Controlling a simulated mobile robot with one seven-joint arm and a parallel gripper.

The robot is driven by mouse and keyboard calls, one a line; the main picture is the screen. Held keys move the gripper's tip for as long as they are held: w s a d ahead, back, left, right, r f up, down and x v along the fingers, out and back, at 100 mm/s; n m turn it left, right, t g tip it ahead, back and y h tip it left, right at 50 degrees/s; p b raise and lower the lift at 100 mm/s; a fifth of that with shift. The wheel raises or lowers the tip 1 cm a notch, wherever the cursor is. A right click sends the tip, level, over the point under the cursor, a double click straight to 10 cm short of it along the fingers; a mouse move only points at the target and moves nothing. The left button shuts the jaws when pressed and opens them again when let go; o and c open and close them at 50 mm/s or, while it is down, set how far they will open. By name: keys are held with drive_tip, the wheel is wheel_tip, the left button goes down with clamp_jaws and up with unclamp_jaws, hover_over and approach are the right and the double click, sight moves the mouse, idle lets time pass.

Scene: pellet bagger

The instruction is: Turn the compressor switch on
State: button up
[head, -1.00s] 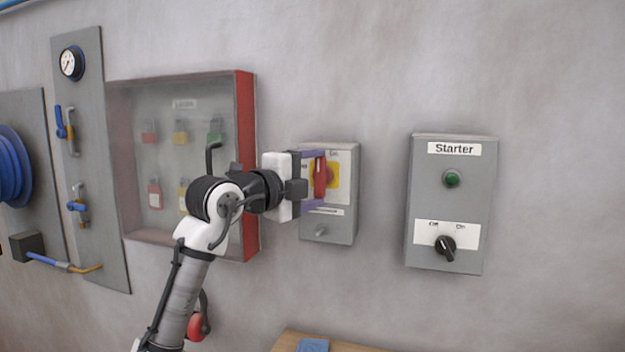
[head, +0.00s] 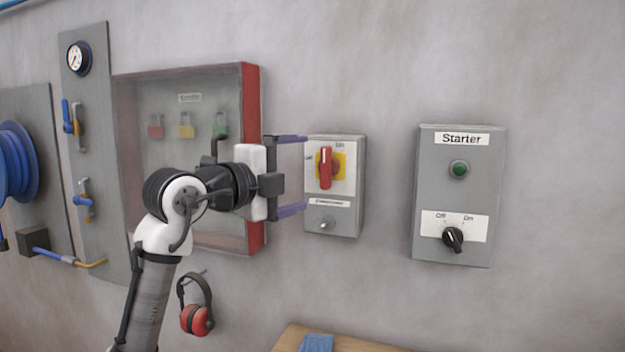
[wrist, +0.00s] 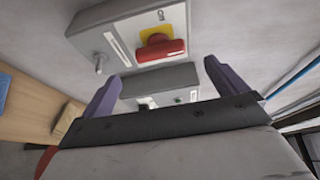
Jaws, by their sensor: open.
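The compressor switch (head: 325,168) is a red handle on a yellow plate, on a grey wall box (head: 346,222). Its handle stands about upright, near the "On" mark at the top; the "Off" mark is to the left. In the wrist view the red handle (wrist: 162,51) lies beyond the fingertips. My gripper (head: 304,172) is open and empty, with purple fingers one above the other. In the head view it is left of the handle, apart from it. In the wrist view nothing lies between the fingers (wrist: 160,74).
A small grey knob (head: 327,224) is on the box below the handle. The Starter box (head: 459,200) with green button and black knob hangs to the right. A red-framed lock cabinet (head: 252,90) is behind my arm. Red ear defenders (head: 197,318) hang below. A wooden surface (head: 290,341) is lower down.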

drive_tip(key=b+v, duration=0.1)
drive_tip(key=v, duration=0.6)
drive_tip(key=shift+s+a+r, duration=0.1)
drive_tip(key=shift+a, duration=0.15)
